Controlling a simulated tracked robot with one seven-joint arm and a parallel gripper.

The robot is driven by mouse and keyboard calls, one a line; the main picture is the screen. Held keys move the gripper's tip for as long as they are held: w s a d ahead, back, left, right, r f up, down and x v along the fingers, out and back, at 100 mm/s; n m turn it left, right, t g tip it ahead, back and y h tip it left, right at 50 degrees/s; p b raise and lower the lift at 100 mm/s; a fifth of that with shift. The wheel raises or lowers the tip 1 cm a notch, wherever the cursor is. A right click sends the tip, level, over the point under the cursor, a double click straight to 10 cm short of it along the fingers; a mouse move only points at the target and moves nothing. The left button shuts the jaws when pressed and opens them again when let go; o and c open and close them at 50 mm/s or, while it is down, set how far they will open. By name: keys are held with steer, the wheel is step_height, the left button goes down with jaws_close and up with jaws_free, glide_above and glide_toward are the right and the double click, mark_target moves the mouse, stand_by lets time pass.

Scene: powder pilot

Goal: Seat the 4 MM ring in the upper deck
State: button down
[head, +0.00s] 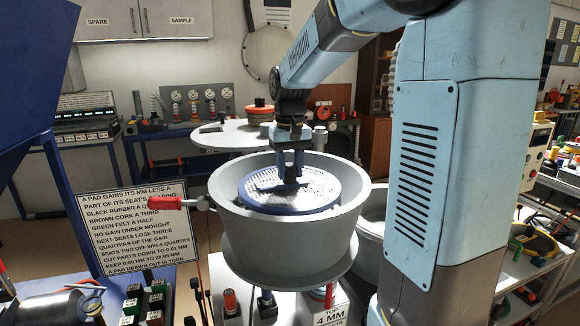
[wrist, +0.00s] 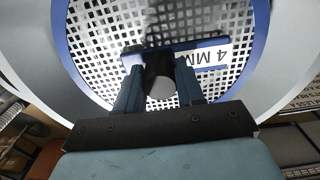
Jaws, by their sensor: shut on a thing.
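The 4 MM ring (head: 289,209) is a blue-rimmed round screen with a white perforated plate. A blue crossbar carries a "4 MM" label (wrist: 210,58) in the wrist view. My gripper (head: 290,180) is shut on a dark, light-ended knob (wrist: 160,86) at the ring's middle. The ring lies inside the mouth of the grey bowl-shaped deck (head: 285,235), below its rim, and looks about level. The wrist view shows the blue rim (wrist: 261,45) close to the grey wall (wrist: 285,50). I cannot tell whether the ring rests on its seat; its underside is hidden.
A red-handled lever (head: 165,203) sticks out left of the bowl. A rules board (head: 130,225) stands behind it. A round grey table (head: 225,135) is behind the bowl, and a second grey vessel (head: 373,225) is to the right. A "TOP 4 MM" sign (head: 331,315) is below.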

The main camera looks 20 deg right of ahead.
mark_target(290, 184)
steer(key=shift+f, duration=2.35)
stand_by(0.9)
steer(key=c, duration=0.6)
jaws_free()
step_height(290, 184, up, 14)
steer(key=shift+f, duration=0.2)
steer(key=s+f+t, duration=0.2)
steer(key=s+f, duration=0.1)
steer(key=s, duration=0.8)
steer(key=s+f+t, duration=0.2)
steer(key=s+t, duration=0.1)
steer(key=s, duration=0.8)
steer(key=shift+s+d+f+t, duration=0.15)
steer(key=shift+s+f+t, duration=0.15)
steer(key=shift+s+f, duration=0.1)
